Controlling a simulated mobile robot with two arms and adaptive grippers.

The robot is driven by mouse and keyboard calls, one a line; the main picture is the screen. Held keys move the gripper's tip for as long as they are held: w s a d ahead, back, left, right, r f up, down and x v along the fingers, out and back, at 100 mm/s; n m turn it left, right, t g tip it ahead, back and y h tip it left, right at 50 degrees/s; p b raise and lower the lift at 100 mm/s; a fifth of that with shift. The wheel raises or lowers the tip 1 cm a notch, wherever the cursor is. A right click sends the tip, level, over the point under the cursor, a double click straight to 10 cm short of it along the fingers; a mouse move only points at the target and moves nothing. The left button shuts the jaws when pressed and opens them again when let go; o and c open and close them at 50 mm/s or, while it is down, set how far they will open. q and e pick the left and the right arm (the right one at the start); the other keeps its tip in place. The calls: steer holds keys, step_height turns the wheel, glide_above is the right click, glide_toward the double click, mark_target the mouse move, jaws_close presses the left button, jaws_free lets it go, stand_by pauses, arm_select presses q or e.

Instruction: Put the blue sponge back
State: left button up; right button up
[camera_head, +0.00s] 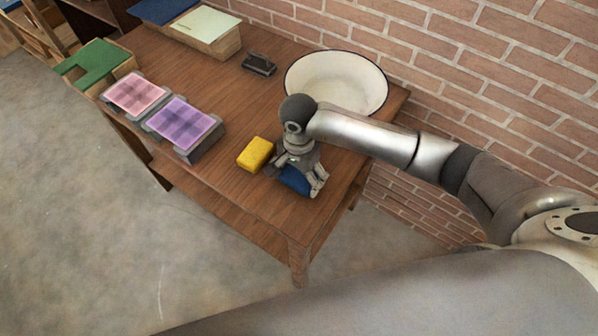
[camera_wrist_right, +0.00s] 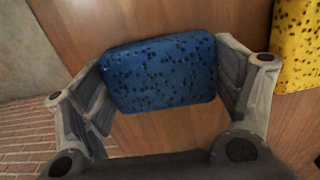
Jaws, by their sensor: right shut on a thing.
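The blue sponge (camera_head: 294,181) is at the near right end of the wooden table in the head view. My right gripper (camera_head: 298,177) comes down over it from above and is shut on it. In the right wrist view the blue sponge (camera_wrist_right: 160,73) is a dark-speckled block between the two fingers of the right gripper (camera_wrist_right: 165,80), one at each end. Wood shows behind it; I cannot tell whether it touches the table. My left gripper is not in view.
A yellow sponge (camera_head: 255,154) lies just left of the gripper. A white basin (camera_head: 335,82) with a dark rim stands behind it. Pink (camera_head: 136,93) and purple (camera_head: 181,124) presses stand to the left. A small black object (camera_head: 259,64) lies further back. A brick wall (camera_head: 480,60) borders the table.

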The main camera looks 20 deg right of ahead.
steer(key=shift+f, duration=0.5)
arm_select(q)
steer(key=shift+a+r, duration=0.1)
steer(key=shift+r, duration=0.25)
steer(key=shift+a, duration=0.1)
arm_select(e)
steer(key=shift+f, duration=0.1)
steer(key=shift+f, duration=0.15)
steer(key=o, duration=0.9)
steer(key=shift+c, duration=0.2)
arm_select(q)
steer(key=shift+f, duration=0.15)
